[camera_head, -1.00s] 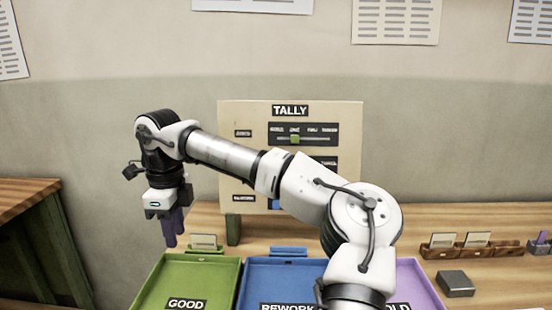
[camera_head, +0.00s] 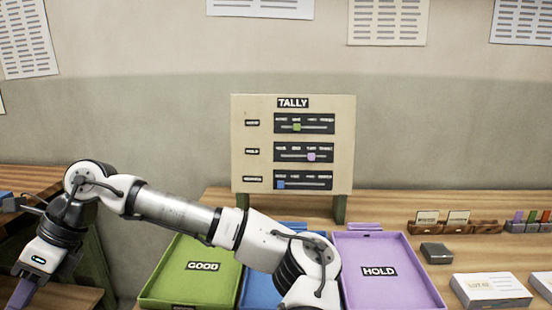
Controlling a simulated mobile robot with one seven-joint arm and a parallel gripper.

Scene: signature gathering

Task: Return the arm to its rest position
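My arm stretches across the picture from the lower middle to the left. Its white and black wrist hangs at the far left. My gripper (camera_head: 22,294) points down at the lower left edge, beside the table and away from the trays. Its purplish fingers show side-on and are partly cut off by the frame, so whether they are open or shut is unclear. I see no object between them.
A tally board (camera_head: 342,180) with three sliders stands at the back of the table. A green GOOD tray (camera_head: 190,285), a blue tray (camera_head: 258,290) partly behind my arm and a purple HOLD tray (camera_head: 400,295) lie in front. A grey block (camera_head: 436,253) and white boxes (camera_head: 490,290) sit right.

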